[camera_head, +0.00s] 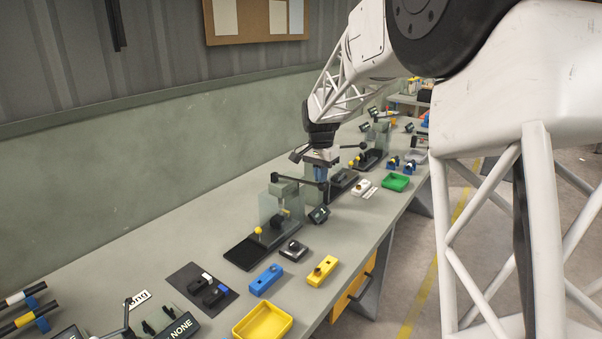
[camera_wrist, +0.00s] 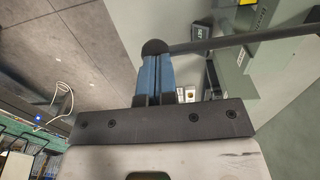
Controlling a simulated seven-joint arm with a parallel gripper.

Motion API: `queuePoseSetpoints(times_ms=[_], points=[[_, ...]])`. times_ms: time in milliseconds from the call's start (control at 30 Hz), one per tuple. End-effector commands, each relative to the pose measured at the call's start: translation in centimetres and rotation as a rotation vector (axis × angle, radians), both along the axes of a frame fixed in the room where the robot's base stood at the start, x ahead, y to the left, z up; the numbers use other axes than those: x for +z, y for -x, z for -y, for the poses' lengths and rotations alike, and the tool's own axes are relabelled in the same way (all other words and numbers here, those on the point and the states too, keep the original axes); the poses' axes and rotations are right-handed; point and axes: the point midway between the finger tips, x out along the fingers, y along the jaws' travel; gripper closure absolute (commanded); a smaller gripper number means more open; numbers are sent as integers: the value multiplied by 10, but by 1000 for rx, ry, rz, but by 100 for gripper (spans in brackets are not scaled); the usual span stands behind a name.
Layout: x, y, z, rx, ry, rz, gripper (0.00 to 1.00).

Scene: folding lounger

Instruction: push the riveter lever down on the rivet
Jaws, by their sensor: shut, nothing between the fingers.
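The near riveter (camera_head: 286,194) is a grey-green frame on a black base on the bench, with a black lever (camera_head: 299,181) reaching right from its top. My gripper (camera_head: 321,179) is shut and empty, pointing down at the lever's free end. In the wrist view, my blue fingers (camera_wrist: 157,80) lie side by side with their tips at the lever's round black knob (camera_wrist: 155,47). The lever rod (camera_wrist: 240,40) runs right from the knob, roughly level in the head view. The tips look in contact with the knob, but I cannot be sure. I cannot make out the rivet.
More riveters (camera_head: 377,135) stand farther along the bench behind my gripper. A yellow tray (camera_head: 263,322), a blue block (camera_head: 265,279), a yellow block (camera_head: 322,271) and a green tray (camera_head: 395,182) lie near the front edge. A wall runs along the bench's back.

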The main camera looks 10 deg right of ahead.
Motion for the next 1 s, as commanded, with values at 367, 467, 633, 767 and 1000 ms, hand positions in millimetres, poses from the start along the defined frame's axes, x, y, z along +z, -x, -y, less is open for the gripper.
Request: queuePoseSetpoints(times_ms=[367, 467, 633, 767, 1000], points=[[21, -1, -1, 0, 0, 0, 100], [27, -1, -1, 0, 0, 0, 100], [36, -1, -1, 0, 0, 1, 100], [40, -1, -1, 0, 0, 1, 100], [41, -1, -1, 0, 0, 0, 100]])
